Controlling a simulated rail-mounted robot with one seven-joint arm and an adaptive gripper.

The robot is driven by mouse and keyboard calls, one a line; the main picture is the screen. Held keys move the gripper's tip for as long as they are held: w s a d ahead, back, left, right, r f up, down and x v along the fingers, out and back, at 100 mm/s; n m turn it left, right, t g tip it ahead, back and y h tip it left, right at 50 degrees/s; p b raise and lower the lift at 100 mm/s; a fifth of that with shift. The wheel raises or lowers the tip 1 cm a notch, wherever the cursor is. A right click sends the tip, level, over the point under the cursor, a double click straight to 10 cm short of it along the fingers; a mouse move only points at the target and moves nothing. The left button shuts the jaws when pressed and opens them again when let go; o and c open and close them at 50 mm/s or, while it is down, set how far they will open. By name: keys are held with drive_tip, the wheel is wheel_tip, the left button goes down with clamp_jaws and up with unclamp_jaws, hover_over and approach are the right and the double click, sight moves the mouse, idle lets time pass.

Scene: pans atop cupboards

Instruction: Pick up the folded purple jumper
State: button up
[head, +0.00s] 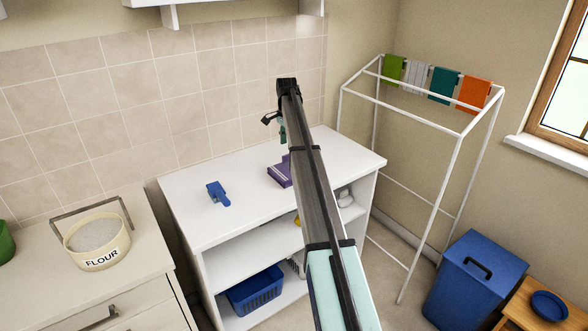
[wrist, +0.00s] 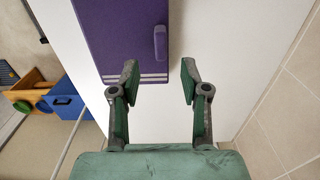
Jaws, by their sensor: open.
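The folded purple jumper (head: 281,172) lies on the white shelf unit's top in the head view, partly hidden behind my arm. In the wrist view the jumper (wrist: 118,38) fills the upper middle, with pale stripes near its lower edge and a small raised purple part on its right side. My gripper (wrist: 158,82) is open and empty, its two green fingers apart. The left fingertip appears near the jumper's striped edge, the right one over bare white top; I cannot tell the height gap. In the head view my gripper (head: 277,128) is partly hidden by the arm.
A blue object (head: 218,194) sits on the white top (head: 245,225), left of the jumper. A white drying rack (head: 455,170) with cloths stands right. A tiled wall (head: 190,90) is behind. A flour tub (head: 97,240) stands on the left counter. A blue bin (head: 475,280) is lower right.

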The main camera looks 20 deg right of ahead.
sight(287, 155)
drive_tip(key=shift+a+f+p, duration=0.15)
drive_tip(key=shift+f+p, duration=1)
drive_tip(key=shift+f, duration=2.15)
clamp_jaws()
